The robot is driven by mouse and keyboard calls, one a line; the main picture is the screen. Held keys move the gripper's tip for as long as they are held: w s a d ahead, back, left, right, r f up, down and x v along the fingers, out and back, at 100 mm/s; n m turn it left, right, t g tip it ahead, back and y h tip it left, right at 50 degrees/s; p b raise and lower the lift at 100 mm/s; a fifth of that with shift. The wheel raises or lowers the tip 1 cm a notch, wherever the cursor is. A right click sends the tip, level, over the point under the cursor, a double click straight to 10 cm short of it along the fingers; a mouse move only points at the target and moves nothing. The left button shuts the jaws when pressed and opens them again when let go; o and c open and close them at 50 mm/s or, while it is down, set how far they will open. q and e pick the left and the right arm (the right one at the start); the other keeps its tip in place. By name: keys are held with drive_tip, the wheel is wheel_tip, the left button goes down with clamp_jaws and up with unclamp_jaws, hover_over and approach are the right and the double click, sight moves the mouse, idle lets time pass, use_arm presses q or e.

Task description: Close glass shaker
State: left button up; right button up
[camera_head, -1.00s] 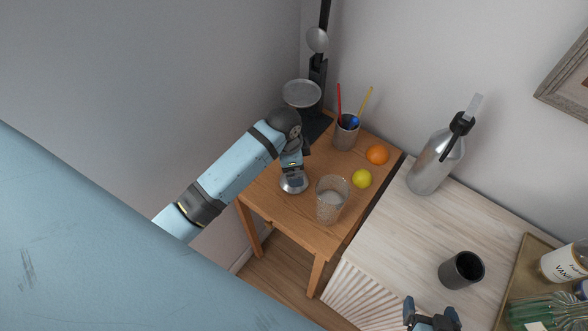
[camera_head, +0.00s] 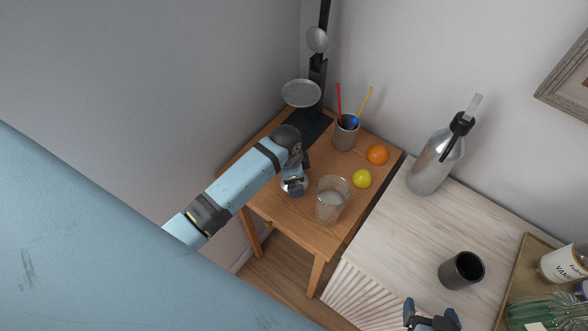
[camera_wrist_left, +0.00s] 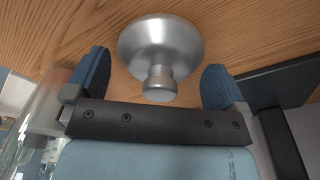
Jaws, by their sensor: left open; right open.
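The glass shaker (camera_head: 331,199) stands open and upright on the small wooden table, with something pale low inside it. Its silver lid (camera_wrist_left: 160,52), a round disc with a knob, lies on the wood just left of the shaker; in the head view it is mostly hidden behind my left gripper (camera_head: 293,189). In the left wrist view my left gripper (camera_wrist_left: 155,85) is open, its two blue fingertips on either side of the lid's knob, not closed on it. My right gripper (camera_head: 432,312) is open and empty at the bottom edge of the head view, above the pale counter.
The wooden table (camera_head: 303,232) also holds a pen cup (camera_head: 346,136), an orange (camera_head: 377,154), a yellow lemon (camera_head: 362,178) and a black stand with a pan (camera_head: 301,93). A metal bottle (camera_head: 432,165), dark cup (camera_head: 462,270) and tray (camera_head: 513,272) are on the counter.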

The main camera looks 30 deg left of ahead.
drive_tip(key=shift+r, duration=0.1)
use_arm(q)
drive_tip(key=c, duration=0.9)
